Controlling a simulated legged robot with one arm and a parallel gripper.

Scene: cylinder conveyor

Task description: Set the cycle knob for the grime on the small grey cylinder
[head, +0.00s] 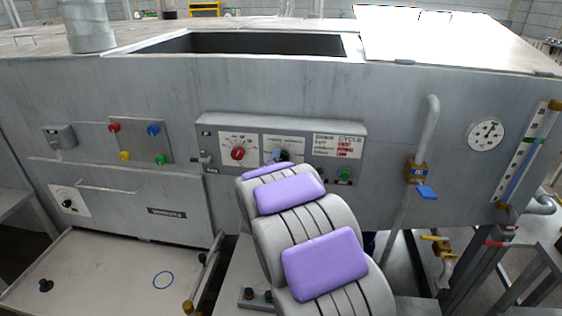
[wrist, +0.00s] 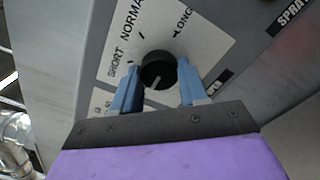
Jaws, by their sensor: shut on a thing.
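The black cycle knob (wrist: 157,68) sits on a white dial plate (wrist: 205,42) lettered SHORT, NORMAL and LONG in the wrist view. A light mark shows on its lower side, away from the lettering; I cannot tell which setting is selected. My gripper (wrist: 159,78) has its blue fingers on both sides of the knob, shut on it. In the head view my gripper (head: 278,155) is at the control panel's middle dial, partly hidden by my arm. No small grey cylinder with grime can be made out.
The control panel (head: 210,131) also has a red knob (head: 238,153), a CYCLE card (head: 338,146) and a green button (head: 345,175). A blue-handled valve (head: 426,192) is to the right. A pale surface with a blue circle (head: 163,280) is lower left.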

